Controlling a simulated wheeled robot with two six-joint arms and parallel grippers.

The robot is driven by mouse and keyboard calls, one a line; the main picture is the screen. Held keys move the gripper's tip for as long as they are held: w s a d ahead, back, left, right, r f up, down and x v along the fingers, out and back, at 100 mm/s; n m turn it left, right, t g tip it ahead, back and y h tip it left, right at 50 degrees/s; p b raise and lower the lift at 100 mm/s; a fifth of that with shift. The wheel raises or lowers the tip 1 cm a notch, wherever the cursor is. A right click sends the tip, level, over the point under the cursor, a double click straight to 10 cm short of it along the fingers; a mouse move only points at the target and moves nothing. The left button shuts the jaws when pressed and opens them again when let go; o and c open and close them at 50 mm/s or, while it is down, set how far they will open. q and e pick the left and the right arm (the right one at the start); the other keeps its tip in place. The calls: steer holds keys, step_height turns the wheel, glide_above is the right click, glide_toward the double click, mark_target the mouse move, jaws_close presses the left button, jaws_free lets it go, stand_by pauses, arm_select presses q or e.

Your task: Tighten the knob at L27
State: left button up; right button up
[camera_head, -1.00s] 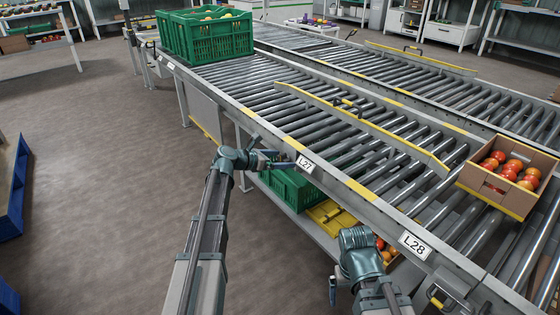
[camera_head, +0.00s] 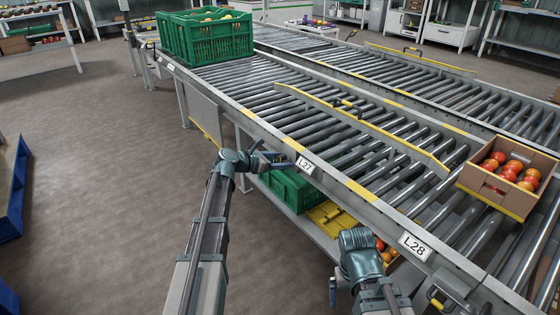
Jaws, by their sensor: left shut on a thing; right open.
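The L27 label (camera_head: 305,165) is a white plate on the near side rail of the roller conveyor (camera_head: 252,122). My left gripper (camera_head: 276,160) is at the rail just left of this label, shut on the knob there. The knob itself is hidden by the gripper's fingers, so its angle cannot be seen. My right gripper (camera_head: 333,291) is low in front of the conveyor, below and left of the L28 label (camera_head: 414,246). It is open and empty, partly hidden by its own wrist.
A green crate (camera_head: 207,40) stands on the conveyor's far end, and a cardboard box of tomatoes (camera_head: 492,196) at the right. A yellow-edged guide rail (camera_head: 375,122) crosses the rollers.

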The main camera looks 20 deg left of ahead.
arm_select(q)
steer(key=shift+s+d+f+m+t+y+b, duration=0.2)
steer(key=shift+m+t+y+b, duration=0.3)
steer(key=shift+m+t+b, duration=1)
steer(key=shift+s+d+f+m+t+y+b, duration=0.15)
steer(key=shift+f+m+t+y+b, duration=0.35)
steer(key=shift+m+b, duration=1.75)
steer(key=shift+s+d+f+m+t+y+b, duration=0.15)
steer(key=shift+m+t+y+b, duration=0.7)
steer(key=shift+m, duration=1.8)
steer(key=shift+r+t+h+b, duration=0.1)
steer(key=shift+t+h+b, duration=0.2)
steer(key=shift+t+h, duration=0.05)
steer(key=o, duration=1.3)
steer(key=shift+o, duration=0.2)
steer(key=v, duration=1.3)
steer(key=shift+s, duration=0.4)
steer(key=shift+w, duration=0.1)
steer(key=x, duration=1.3)
steer(key=shift+w, duration=0.4)
